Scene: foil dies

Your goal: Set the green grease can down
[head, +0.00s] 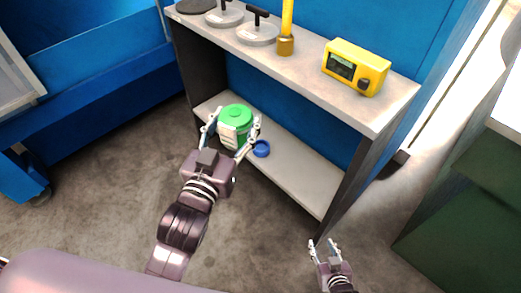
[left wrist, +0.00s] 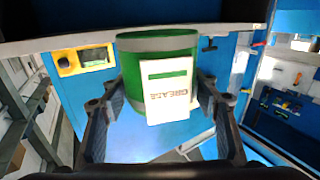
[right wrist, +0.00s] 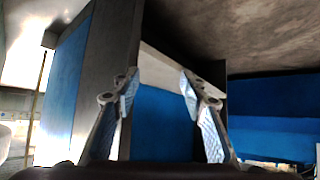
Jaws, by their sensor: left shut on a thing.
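The green grease can (head: 236,115) has a green lid and a white label. It is between the fingers of my left gripper (head: 231,131), which is shut on it, at the left part of the lower shelf (head: 300,178). In the left wrist view the can (left wrist: 158,55) shows its label reading "GREASE" upside down. I cannot tell whether the can's bottom touches the shelf. My right gripper (head: 325,246) is open and empty, low in front of the shelf unit's right end. In the right wrist view its fingers (right wrist: 160,95) stand apart with nothing between them.
The lower shelf is bare further right. The upper shelf (head: 310,75) above holds a yellow device (head: 355,67), a yellow-handled tool (head: 286,40) and grey discs with black handles (head: 258,32).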

